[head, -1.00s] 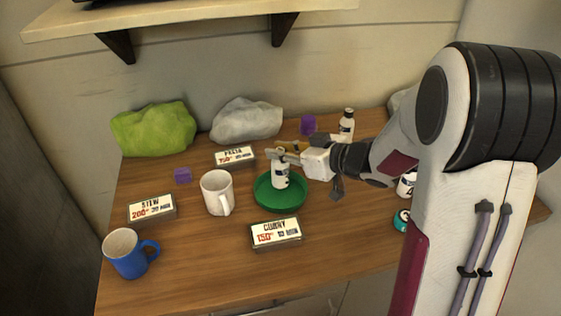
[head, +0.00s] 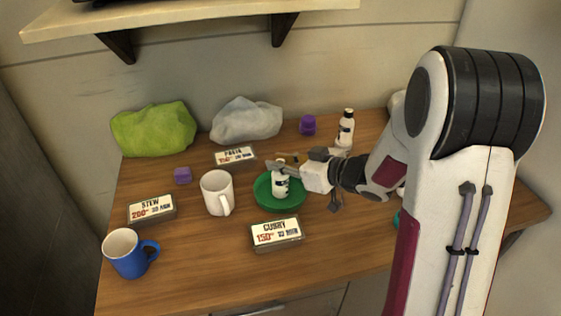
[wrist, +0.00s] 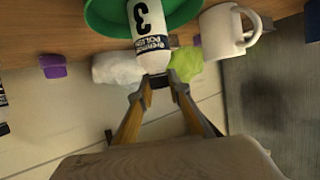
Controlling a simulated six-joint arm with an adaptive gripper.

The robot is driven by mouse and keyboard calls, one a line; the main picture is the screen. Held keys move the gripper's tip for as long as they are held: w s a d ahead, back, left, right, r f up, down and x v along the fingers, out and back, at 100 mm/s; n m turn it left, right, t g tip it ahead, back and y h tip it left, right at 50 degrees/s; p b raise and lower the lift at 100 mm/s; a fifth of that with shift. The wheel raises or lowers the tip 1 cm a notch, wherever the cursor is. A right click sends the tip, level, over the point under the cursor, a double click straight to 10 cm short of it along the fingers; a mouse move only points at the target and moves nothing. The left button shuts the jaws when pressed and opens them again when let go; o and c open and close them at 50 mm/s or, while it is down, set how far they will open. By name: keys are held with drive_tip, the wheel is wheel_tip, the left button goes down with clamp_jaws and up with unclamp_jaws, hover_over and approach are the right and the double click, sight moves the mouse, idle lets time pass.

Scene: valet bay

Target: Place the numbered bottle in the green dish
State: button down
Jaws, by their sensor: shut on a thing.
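The numbered bottle (head: 280,186) is white with a dark label band. In the wrist view the bottle (wrist: 150,38) shows a large black "3". My gripper (head: 281,167) is shut on its top end. The bottle is upright over the middle of the green dish (head: 264,199), inside its rim as seen from above. I cannot tell whether its base touches the dish floor. In the wrist view the fingers of my gripper (wrist: 158,82) meet at the bottle's cap, and part of the green dish (wrist: 98,18) shows behind the bottle.
A white mug (head: 216,194) stands close left of the dish. The "curry" sign (head: 277,233) is in front, another sign (head: 235,156) behind. A second bottle (head: 346,130) and a purple item (head: 308,124) stand at the back. A blue mug (head: 126,254) is front left. My arm hides the right side.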

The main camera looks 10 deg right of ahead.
drive_tip(key=shift+f, duration=0.15)
drive_tip(key=c, duration=1.9)
unclamp_jaws()
drive_tip(key=shift+d+r, duration=0.1)
drive_tip(key=shift+r, duration=0.1)
drive_tip(key=v, duration=1.2)
drive_tip(key=shift+w, duration=0.1)
